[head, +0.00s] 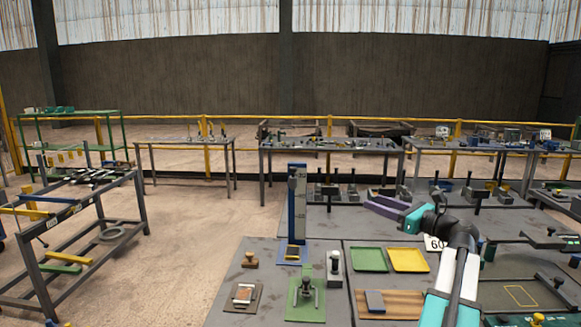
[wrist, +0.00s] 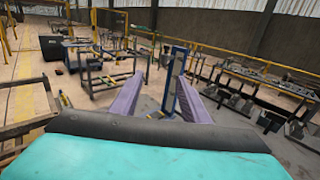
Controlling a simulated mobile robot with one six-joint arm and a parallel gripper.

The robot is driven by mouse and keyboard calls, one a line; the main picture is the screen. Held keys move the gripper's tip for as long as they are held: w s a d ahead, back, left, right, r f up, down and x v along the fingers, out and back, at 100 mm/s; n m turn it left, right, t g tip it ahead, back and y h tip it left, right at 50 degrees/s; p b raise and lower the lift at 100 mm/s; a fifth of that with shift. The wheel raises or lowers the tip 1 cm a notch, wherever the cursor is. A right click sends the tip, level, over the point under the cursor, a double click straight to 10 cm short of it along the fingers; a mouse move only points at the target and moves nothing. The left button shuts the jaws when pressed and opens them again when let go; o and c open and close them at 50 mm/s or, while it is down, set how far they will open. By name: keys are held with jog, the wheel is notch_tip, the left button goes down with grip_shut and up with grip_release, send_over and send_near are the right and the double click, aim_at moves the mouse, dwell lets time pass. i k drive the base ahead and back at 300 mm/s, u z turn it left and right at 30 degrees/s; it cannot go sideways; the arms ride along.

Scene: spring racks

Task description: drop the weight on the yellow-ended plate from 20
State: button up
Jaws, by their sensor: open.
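My gripper (head: 368,204) has two purple fingers, spread apart with nothing between them; it is raised over the table, right of a tall blue post with a pale scale (head: 297,205). In the wrist view the open fingers (wrist: 160,88) point toward the post (wrist: 174,75). The post stands by a blue base (head: 290,258) with a small pale and yellow piece on it. A grey block with a light top (head: 334,265) stands right of the base; I cannot tell if it is the weight. I cannot make out which piece is the yellow-ended plate, nor read the scale.
A green tray (head: 369,260) and a yellow tray (head: 408,260) lie on the table. In front are a green plate with a clamp-like fixture (head: 306,305) and a wooden board (head: 400,303). A brown knob (head: 250,260) sits left. A metal rack (head: 130,205) stands on the floor at left.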

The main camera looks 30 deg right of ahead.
aim_at(293, 179)
jog(key=u, duration=0.05)
jog(key=i, duration=1)
